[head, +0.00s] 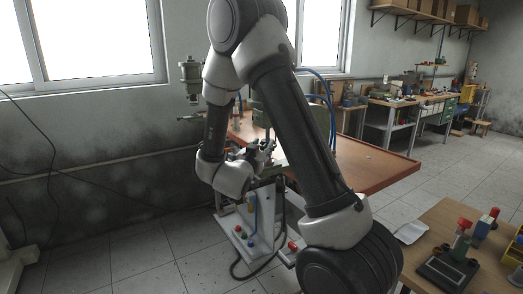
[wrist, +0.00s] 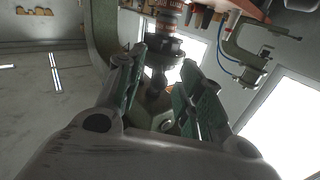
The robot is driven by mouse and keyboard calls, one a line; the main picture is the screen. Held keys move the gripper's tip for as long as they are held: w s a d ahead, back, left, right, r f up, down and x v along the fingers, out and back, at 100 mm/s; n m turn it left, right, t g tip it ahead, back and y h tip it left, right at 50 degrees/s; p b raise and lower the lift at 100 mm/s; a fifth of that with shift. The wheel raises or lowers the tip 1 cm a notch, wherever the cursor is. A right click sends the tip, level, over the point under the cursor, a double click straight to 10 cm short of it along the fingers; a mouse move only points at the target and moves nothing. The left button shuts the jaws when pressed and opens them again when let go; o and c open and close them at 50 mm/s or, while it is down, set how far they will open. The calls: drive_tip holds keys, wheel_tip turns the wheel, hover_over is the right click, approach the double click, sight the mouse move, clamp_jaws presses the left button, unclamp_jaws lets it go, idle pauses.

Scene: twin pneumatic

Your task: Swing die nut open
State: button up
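My gripper (wrist: 163,62) shows in the wrist view with its two green-padded fingers spread apart. A dark round collar and stem (wrist: 156,84) stand between the fingers, with visible gaps on both sides. Above the stem is a reddish-brown cylindrical part (wrist: 169,18). I cannot tell for certain which of these parts is the die nut. In the head view my gripper (head: 263,148) is small and partly hidden at the green press (head: 261,112) on the brown table. My arm covers much of the press, and the die nut cannot be made out there.
The brown table (head: 375,166) extends right of my arm. A white stand (head: 262,228) with coloured knobs and hoses is below it. A second green press (head: 190,76) stands behind left. A wooden bench (head: 440,215) with small parts is at front right. The floor between is open.

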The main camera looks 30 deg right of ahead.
clamp_jaws()
